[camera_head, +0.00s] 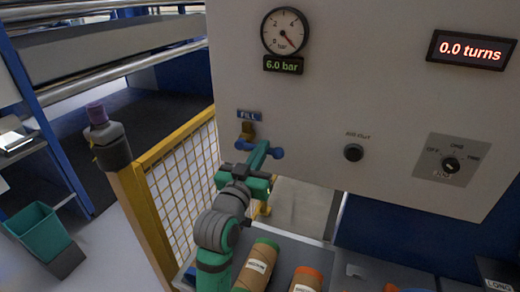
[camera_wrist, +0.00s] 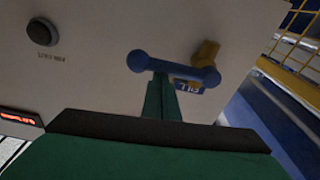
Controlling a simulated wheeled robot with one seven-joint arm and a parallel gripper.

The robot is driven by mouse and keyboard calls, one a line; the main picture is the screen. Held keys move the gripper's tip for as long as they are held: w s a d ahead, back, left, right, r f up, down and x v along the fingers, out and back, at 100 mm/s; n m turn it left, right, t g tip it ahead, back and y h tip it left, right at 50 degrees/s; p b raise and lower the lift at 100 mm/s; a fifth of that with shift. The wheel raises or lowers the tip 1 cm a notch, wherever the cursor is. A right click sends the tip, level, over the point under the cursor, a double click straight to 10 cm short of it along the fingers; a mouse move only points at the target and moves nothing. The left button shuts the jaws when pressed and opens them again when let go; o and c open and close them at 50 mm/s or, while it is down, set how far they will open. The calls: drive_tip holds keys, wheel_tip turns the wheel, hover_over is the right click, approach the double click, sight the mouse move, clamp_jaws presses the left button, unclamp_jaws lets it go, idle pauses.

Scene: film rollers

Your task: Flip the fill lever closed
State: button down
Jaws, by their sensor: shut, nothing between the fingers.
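The fill lever (camera_wrist: 182,69) is a blue bar with rounded ends, next to a brass valve body (camera_wrist: 207,53). In the head view, the lever (camera_head: 277,153) lies roughly crosswise, just below the brass valve (camera_head: 247,130) and the FILL label (camera_head: 249,115). My green gripper (camera_head: 262,152) is shut and empty, its fingertips at the lever's middle and hiding part of it.
The panel carries a gauge (camera_head: 285,32) with a 6.0 bar readout (camera_head: 283,64), a black button (camera_head: 353,152), a rotary switch (camera_head: 451,165) and a "0.0 turns" display (camera_head: 471,50). A yellow mesh fence (camera_head: 143,225) stands left of my arm. Rollers (camera_head: 256,265) lie below.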

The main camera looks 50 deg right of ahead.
drive_tip(key=shift+f, duration=0.1)
wheel_tip(320, 180, up, 4)
drive_tip(key=v, duration=0.9)
idle(0.4)
drive_tip(key=shift+a, duration=0.15)
